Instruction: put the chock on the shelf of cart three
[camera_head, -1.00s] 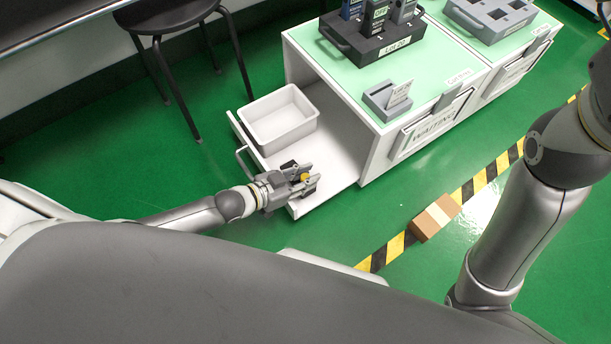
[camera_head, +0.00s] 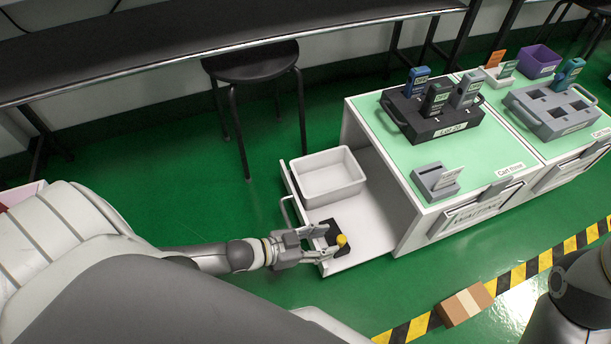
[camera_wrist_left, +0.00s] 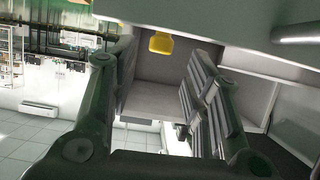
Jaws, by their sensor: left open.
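The chock (camera_head: 336,242), a dark block with a yellow knob on top, sits on the pulled-out white shelf (camera_head: 377,233) of cart three, near the shelf's front corner. The yellow knob (camera_wrist_left: 160,43) also shows at the top of the left wrist view, beyond and between the fingers. My left gripper (camera_head: 318,246) is open, just left of the chock, with its fingers pointing at it. I cannot tell whether a finger still touches the chock. My right gripper is out of view.
A white bin (camera_head: 327,177) stands on the back part of the shelf. Cart three's green top (camera_head: 390,130) bears a black charger tray (camera_head: 433,122) and a small grey holder (camera_head: 436,182). A brown block (camera_head: 464,304) lies on the striped floor tape. A black stool (camera_head: 252,64) stands behind.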

